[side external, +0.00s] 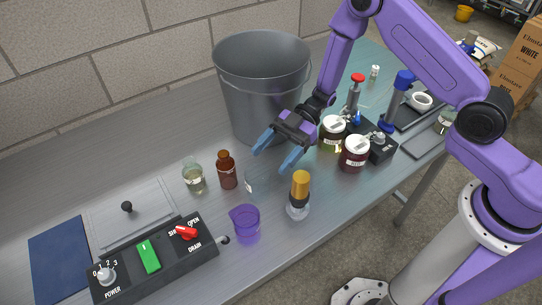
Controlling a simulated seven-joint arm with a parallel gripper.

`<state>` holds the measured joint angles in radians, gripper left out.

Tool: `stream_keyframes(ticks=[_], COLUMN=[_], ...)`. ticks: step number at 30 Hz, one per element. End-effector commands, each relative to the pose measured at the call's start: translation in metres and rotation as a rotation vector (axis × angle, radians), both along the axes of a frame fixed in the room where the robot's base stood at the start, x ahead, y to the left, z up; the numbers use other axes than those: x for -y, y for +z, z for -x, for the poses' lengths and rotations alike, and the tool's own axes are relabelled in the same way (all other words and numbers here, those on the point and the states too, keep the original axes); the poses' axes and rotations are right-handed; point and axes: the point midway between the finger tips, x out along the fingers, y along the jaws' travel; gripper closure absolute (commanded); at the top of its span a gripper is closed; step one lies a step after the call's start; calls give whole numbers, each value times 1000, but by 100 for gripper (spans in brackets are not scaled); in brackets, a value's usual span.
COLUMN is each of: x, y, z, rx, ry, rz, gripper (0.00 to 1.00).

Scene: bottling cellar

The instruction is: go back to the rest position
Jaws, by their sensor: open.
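My gripper (277,156) hangs over the middle of the table, in front of the grey bucket. Its two blue fingers are apart with nothing between them. It is above the bench, clear of the bottles to its left and the jars to its right. My purple arm reaches in from the right side of the picture.
A grey bucket (262,84) stands behind my gripper. Brown (227,172) and clear (193,177) bottles, a purple cup (245,222) and an orange-topped bottle (299,195) stand in front. Dark jars (354,156) stand right. A control box (150,262) sits front left.

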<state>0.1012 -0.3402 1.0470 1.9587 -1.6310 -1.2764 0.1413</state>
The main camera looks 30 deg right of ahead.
Motion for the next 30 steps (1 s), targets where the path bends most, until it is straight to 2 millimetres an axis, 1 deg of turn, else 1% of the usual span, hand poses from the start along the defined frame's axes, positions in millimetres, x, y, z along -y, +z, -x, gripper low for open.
stream_keyframes(ticks=[7, 11, 14, 19, 22, 25, 28, 30], x=[0, -4, -9, -20, -23, -21, -14, -6], y=[0, 3, 11, 28, 38, 49, 63, 74], z=[0, 0, 0, 2, -7, -16, -22, -23], rx=[0, 28, 89, 235, 311, 369, 412, 430], ry=[0, 6, 16, 19, -44, -139, -241, -315], rz=[0, 19, 58, 158, 236, 324, 411, 475], gripper=[22, 22, 22, 22, 22, 22, 22, 22])
